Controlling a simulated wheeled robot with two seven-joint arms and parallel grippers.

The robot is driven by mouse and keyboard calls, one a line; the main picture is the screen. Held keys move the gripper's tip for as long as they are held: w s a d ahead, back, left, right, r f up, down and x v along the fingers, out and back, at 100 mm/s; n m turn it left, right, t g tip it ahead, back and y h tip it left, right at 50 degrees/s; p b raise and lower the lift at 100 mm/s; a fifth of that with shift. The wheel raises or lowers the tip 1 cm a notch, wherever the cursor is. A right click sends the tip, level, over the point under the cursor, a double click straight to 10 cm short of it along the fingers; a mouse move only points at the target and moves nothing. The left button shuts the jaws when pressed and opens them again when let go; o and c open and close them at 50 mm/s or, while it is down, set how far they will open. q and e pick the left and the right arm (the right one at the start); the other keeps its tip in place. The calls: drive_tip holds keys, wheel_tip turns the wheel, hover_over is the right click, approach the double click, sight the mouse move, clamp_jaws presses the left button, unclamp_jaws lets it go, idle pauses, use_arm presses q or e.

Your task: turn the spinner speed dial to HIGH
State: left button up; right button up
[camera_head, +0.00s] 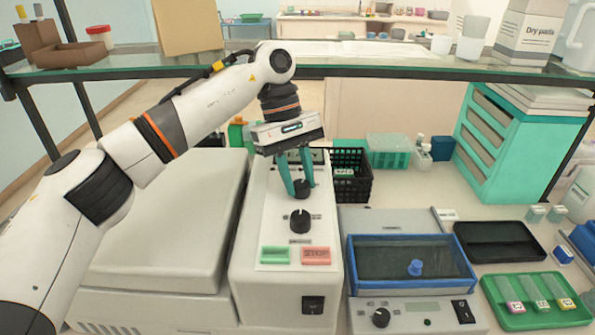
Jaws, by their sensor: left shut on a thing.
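The spinner (268,185) is a white machine at the centre left with a large closed lid (160,215) on its left. Its control panel carries a black upper dial (302,190), a lower black dial (300,221), a green button (275,255) and a red STOP button (316,255). My left gripper (299,185) points down with its teal fingers shut on the upper dial. The fingers partly hide that dial, and its setting is too small to read. My right gripper is not in view.
A blue-rimmed bath (410,284) with a control front stands right of the spinner. A black tray (497,242) and a green tray (536,299) with several small items lie further right. A black basket (350,176) is behind. A glass shelf (340,62) crosses above.

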use_arm(q)
drive_tip(key=shift+r+m+g+y+p, duration=0.1)
drive_tip(key=shift+m+g+y+p, duration=0.25)
drive_tip(key=shift+m, duration=0.95)
drive_tip(key=o, duration=1)
drive_tip(key=shift+c, duration=0.2)
